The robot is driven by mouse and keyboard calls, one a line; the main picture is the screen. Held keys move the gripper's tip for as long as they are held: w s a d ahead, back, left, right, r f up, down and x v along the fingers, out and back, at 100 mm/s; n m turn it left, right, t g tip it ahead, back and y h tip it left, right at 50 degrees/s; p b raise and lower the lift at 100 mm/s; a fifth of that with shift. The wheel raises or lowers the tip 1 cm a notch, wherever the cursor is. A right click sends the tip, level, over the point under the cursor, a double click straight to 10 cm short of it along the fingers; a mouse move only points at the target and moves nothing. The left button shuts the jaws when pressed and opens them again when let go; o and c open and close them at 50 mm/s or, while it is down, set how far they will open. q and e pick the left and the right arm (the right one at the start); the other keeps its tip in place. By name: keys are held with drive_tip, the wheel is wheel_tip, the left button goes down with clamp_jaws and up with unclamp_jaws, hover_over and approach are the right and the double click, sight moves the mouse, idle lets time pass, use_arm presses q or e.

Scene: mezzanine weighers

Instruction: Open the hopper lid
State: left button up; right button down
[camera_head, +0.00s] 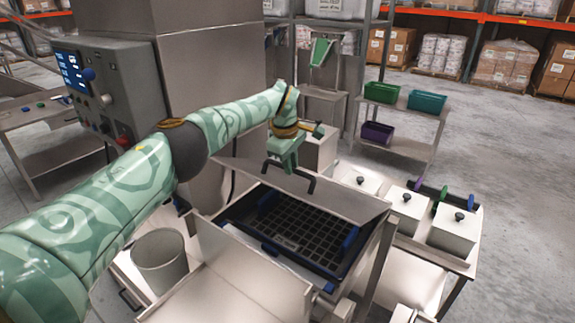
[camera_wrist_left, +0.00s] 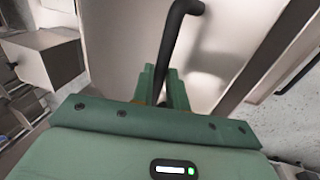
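The hopper (camera_head: 377,262) is a steel box in the middle of the head view, its top uncovered. A dark grid (camera_head: 300,235) with blue parts shows inside. The steel lid (camera_head: 345,197) is at the far side of the opening, clear of the grid; its exact tilt is hard to judge. Its black bar handle (camera_head: 311,186) also shows in the left wrist view (camera_wrist_left: 180,25). My green left gripper (camera_head: 287,165) is at the handle from above. In the wrist view its fingers (camera_wrist_left: 162,88) lie on both sides of the bar and appear closed on it. My right gripper is out of view.
A grey bucket (camera_head: 160,262) stands left of the hopper. Lidded white bins (camera_head: 452,232) stand on the right. A control box (camera_head: 100,92) and steel column (camera_head: 210,80) are behind my arm. A shelf with coloured trays (camera_head: 427,102) stands behind; open floor is at right.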

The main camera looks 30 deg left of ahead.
use_arm(q)
drive_tip(key=o, duration=0.4)
drive_tip(key=shift+w+d+f, duration=0.25)
drive_tip(key=shift+w, duration=0.05)
drive_tip(key=shift+c, duration=0.2)
drive_tip(key=shift+w+f, duration=0.2)
drive_tip(key=shift+w, duration=0.3)
drive_tip(key=shift+s+a+r, duration=0.1)
drive_tip(key=shift+s+r, duration=0.15)
drive_tip(key=shift+s, duration=0.2)
drive_tip(key=v, duration=1.6)
drive_tip(key=shift+b, duration=0.3)
drive_tip(key=shift+w+r, duration=0.1)
drive_tip(key=shift+r, duration=0.05)
